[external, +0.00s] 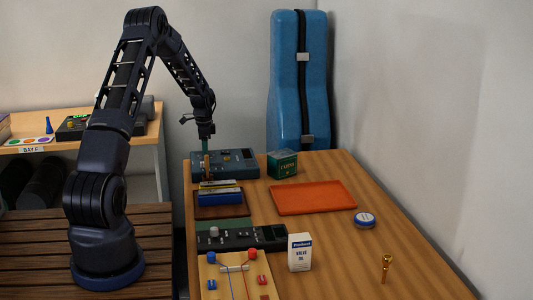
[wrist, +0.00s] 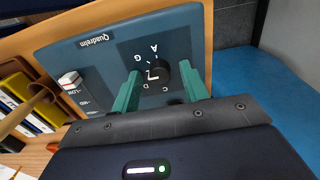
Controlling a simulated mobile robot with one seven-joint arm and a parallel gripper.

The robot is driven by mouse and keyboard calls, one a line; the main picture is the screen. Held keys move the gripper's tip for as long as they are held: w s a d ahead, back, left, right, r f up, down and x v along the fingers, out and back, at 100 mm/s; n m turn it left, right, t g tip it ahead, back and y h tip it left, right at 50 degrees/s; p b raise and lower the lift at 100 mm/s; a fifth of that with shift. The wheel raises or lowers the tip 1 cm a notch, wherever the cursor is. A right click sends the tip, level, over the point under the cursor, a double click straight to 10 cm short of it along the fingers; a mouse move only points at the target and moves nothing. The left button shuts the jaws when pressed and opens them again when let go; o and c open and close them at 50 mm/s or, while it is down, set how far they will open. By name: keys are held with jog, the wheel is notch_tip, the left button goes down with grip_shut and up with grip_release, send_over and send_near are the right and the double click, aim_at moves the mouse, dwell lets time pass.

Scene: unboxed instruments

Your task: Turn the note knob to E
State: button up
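The note knob (wrist: 161,73) is a black round knob on a dark panel of the blue-grey Quadrelm instrument (wrist: 75,50), ringed by white letters; A, G, D and C are readable. A white mark shows on its left side; its exact pointing is unclear, and I cannot make out the E. My gripper (wrist: 160,77) has its teal fingers apart, one on each side of the knob, with gaps visible. In the external view the instrument (external: 238,160) stands at the table's far left end, with my gripper (external: 206,146) pointing down over it; the knob is hidden there.
A white-topped slider (wrist: 70,80) is on the same instrument. A green box (external: 282,163) and orange tray (external: 313,197) lie to the right. A blue case (external: 290,80) stands behind.

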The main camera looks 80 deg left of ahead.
notch_tip(320, 180, up, 11)
dwell(0.7)
jog(key=shift+f, duration=0.1)
